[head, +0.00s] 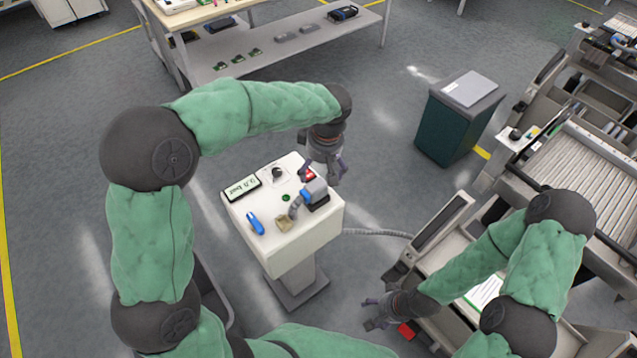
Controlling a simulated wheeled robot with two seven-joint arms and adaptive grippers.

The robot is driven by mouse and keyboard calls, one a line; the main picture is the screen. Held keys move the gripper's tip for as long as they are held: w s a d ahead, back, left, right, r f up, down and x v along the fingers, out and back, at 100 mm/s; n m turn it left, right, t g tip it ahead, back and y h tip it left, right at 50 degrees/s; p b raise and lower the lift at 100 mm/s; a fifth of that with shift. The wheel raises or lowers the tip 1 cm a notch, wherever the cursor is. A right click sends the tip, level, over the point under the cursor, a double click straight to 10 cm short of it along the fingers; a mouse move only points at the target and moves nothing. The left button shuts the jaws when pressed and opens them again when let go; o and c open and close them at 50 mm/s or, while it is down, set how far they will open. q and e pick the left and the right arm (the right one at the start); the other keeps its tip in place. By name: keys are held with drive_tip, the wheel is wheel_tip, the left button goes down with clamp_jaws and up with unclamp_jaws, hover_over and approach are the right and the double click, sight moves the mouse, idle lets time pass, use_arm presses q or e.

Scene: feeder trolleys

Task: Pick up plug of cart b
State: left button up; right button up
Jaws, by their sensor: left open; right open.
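A grey plug-like connector with a blue part (315,189) sits in a dark socket at the right side of a white pedestal top. I cannot tell for sure whether it is the plug of cart b. My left gripper (322,176) is open and points down just above and behind this connector; I cannot tell whether they touch. My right gripper (368,313) is open and low, in front of the pedestal's right side, beside a feeder cart (443,222). No cart letter is readable.
The white pedestal (262,235) also bears a display (242,188), a blue object (255,223), a small tan object (284,223) and a green button (286,197). A grey hose (376,233) runs from it toward the cart. A red block (406,331) is near my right gripper. A dark green cabinet (446,130) stands behind.

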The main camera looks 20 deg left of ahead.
sight(316, 185)
use_arm(q)
drive_tip(key=shift+w+f, duration=0.1)
drive_tip(key=shift+f, duration=0.2)
drive_tip(key=f, duration=0.1)
drive_tip(key=f+b, duration=0.1)
drive_tip(key=f, duration=0.1)
drive_tip(key=f+b, duration=0.1)
drive_tip(key=f, duration=0.1)
drive_tip(key=shift+a, duration=0.4)
drive_tip(key=shift+f, duration=0.45)
drive_tip(key=f, duration=0.1)
drive_tip(key=f+b, duration=0.2)
drive_tip(key=f, duration=0.1)
drive_tip(key=shift+a, duration=0.3)
drive_tip(key=shift+r, duration=0.1)
clamp_jaws()
